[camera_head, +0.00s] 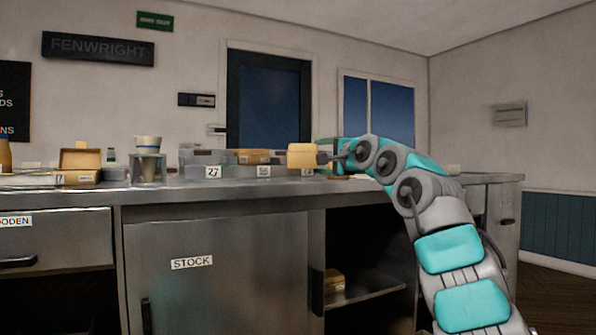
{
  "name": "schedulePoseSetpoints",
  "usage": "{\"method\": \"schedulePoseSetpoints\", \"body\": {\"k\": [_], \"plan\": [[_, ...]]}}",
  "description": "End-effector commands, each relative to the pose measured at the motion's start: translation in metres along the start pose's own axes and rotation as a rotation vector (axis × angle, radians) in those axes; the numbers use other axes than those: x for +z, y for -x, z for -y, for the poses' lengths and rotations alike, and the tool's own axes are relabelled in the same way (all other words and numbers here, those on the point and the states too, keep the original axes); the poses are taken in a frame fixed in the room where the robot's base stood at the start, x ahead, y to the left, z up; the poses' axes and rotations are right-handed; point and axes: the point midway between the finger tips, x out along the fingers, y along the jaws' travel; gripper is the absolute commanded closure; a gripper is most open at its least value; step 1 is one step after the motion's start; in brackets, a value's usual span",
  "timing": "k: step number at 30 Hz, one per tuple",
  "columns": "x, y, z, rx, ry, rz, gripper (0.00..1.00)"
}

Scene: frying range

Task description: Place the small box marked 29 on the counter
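My gripper (326,158) is at the end of my arm, over the back of the steel counter (240,190). It appears shut on a small tan box (302,156), whose visible face shows no number I can read. The box appears just above the counter, in front of or beside the grey bins; I cannot tell whether it touches anything. Another small tan box (334,281) sits on the shelf in the open cabinet below, its marking unreadable.
Grey bins (213,172) with number labels, one reading 27, stand along the counter. To their left are stacked cups (148,163) and an open tan box (80,160) beside a label reading 17. The counter's front strip is clear. The cabinet door (220,280) reads STOCK.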

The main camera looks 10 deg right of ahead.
Motion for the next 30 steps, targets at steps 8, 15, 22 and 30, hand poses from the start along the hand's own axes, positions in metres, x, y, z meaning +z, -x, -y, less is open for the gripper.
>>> {"method": "schedulePoseSetpoints", "body": {"k": [8,15,22,30], "plan": [[0.002,-0.048,-0.001,0.003,-0.002,0.006,1.00],[0.001,-0.085,-0.004,0.000,-0.003,0.005,1.00],[-0.001,-0.105,-0.009,0.000,0.000,0.002,1.00],[-0.001,-0.113,-0.011,0.001,0.000,0.002,1.00]]}}
